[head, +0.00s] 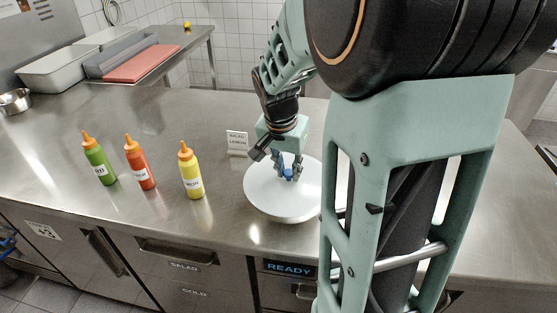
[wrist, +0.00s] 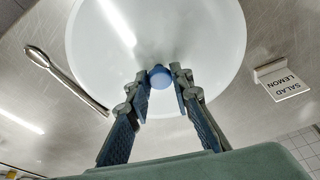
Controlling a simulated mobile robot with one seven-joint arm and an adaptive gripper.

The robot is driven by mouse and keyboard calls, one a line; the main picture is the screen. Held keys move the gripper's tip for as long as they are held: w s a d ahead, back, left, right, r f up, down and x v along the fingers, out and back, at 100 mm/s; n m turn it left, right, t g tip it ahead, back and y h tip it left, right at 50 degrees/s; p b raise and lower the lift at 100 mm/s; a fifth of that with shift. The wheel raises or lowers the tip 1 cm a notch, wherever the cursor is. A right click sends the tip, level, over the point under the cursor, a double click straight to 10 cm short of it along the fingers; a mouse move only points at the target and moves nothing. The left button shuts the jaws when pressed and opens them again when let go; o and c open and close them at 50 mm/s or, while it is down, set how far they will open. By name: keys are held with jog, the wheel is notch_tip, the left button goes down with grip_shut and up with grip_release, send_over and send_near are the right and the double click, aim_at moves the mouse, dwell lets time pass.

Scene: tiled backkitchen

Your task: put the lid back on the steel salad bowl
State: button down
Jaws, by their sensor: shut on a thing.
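A round white lid (head: 268,202) is on or just above the steel counter, partly hidden at its right by my arm. It fills the upper middle of the wrist view (wrist: 205,40), with a blue knob (wrist: 160,77) at its near part. My gripper (head: 288,175) is above the lid with its fingers pointing down; in the wrist view the fingertips close on both sides of the knob. No steel salad bowl can be made out; it may be under the lid or behind my arm. I cannot tell whether the lid rests on anything.
A small sign (head: 237,141) reading salad and lemon stands behind the lid. Green (head: 98,160), red (head: 139,163) and yellow (head: 190,171) bottles stand to the left. A spoon (wrist: 66,80) lies beside the lid in the wrist view. The counter left of the bottles is largely clear.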

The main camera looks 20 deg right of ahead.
dwell(0.8)
jog(key=c, duration=1.6)
grip_release()
jog(key=shift+o, duration=0.4)
jog(key=o, duration=0.4)
jog(key=shift+c, duration=0.2)
jog(key=shift+r, duration=0.15)
jog(key=shift+r+p, duration=2.25)
jog(key=shift+r, duration=1.15)
